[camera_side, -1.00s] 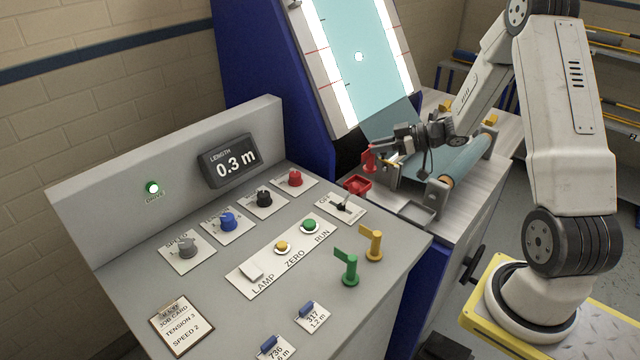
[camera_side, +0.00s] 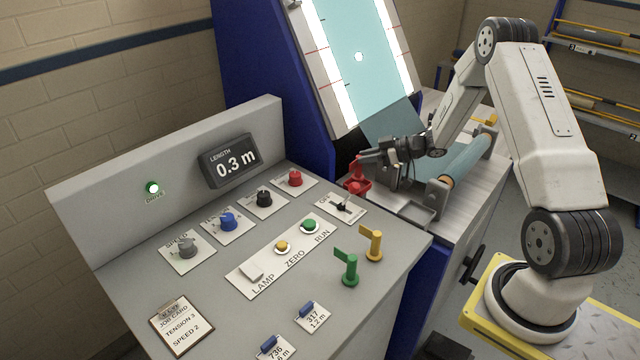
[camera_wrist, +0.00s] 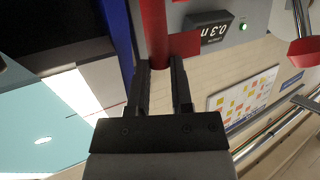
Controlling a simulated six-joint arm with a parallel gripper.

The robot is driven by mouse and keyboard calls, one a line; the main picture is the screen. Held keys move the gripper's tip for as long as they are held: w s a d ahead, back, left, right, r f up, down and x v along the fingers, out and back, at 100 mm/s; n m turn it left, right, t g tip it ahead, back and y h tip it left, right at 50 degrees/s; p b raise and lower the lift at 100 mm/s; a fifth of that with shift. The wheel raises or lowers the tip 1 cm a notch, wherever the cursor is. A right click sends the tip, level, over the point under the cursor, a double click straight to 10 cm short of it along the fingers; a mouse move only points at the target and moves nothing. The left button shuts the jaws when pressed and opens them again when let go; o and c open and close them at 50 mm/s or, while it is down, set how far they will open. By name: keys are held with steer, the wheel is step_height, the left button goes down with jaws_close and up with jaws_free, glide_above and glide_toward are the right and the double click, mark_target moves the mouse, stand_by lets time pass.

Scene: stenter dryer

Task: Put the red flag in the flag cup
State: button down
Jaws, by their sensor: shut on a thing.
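My gripper (camera_side: 368,160) is shut on the red flag (camera_side: 355,171), at the right end of the console. In the wrist view the flag's red post (camera_wrist: 154,28) stands between the fingertips (camera_wrist: 158,72), with its flat flag part to the right.
A green flag (camera_side: 350,270) and a yellow flag (camera_side: 375,246) stand on the console's right side. A teal fabric roll (camera_side: 468,160) and a grey tray (camera_side: 417,214) lie close to my gripper. Knobs and buttons fill the console top.

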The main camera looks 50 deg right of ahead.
mark_target(356, 170)
steer(key=shift+f, duration=1.5)
steer(key=shift+f, duration=0.15)
steer(key=c, duration=0.5)
jaws_free()
